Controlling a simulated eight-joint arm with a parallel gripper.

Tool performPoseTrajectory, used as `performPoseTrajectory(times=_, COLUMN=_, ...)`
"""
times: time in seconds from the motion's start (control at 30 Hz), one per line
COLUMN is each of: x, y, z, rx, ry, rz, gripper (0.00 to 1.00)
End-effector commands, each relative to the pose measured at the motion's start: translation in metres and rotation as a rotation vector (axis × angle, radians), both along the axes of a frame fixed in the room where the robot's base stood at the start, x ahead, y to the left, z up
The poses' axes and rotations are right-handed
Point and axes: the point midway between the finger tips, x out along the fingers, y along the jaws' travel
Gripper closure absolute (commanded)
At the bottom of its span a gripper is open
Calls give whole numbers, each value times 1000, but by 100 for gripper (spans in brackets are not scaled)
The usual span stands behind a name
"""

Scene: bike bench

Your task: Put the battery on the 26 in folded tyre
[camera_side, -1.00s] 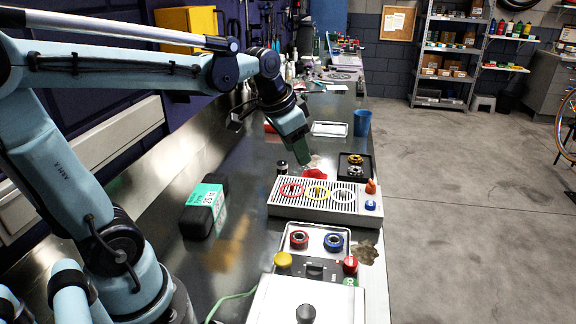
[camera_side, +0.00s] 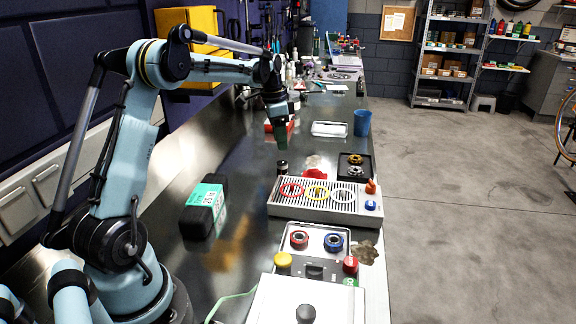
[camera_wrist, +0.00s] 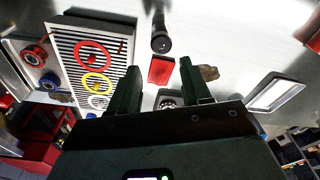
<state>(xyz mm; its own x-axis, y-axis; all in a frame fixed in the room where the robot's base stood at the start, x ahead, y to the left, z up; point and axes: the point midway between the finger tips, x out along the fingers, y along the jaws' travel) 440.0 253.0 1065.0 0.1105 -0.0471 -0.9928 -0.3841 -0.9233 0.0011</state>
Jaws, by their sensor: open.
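The 26 in folded tyre (camera_side: 204,207) is a black bundle with a green label, lying on the bench left of centre in the side view. A short dark upright cylinder, which looks like the battery (camera_side: 282,167), stands behind the grilled tray. It also shows in the wrist view (camera_wrist: 161,36), beyond my fingertips. My gripper (camera_side: 281,146) points down above the bench, a little behind the cylinder in the side view. In the wrist view its two green fingers (camera_wrist: 160,68) are apart, with nothing held between them. The folded tyre does not show in the wrist view.
A grilled tray (camera_side: 278,210) with coloured rings stands right of the tyre. A red item (camera_side: 318,174) lies behind it, near a black tray (camera_side: 368,176). A white tray (camera_side: 330,129) and blue cup (camera_side: 361,123) stand farther back. Bench left of the cylinder is clear.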

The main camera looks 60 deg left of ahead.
Motion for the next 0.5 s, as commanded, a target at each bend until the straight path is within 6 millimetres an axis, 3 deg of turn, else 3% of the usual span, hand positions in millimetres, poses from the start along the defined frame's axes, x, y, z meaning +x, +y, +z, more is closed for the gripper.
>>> performPoseTrajectory(times=0.2, x=4, y=-2, z=-37, rx=1, ry=0, rz=0, gripper=52)
performPoseTrajectory(times=0.5, x=6, y=-2, z=-60, rx=1, ry=0, rz=1, gripper=52)
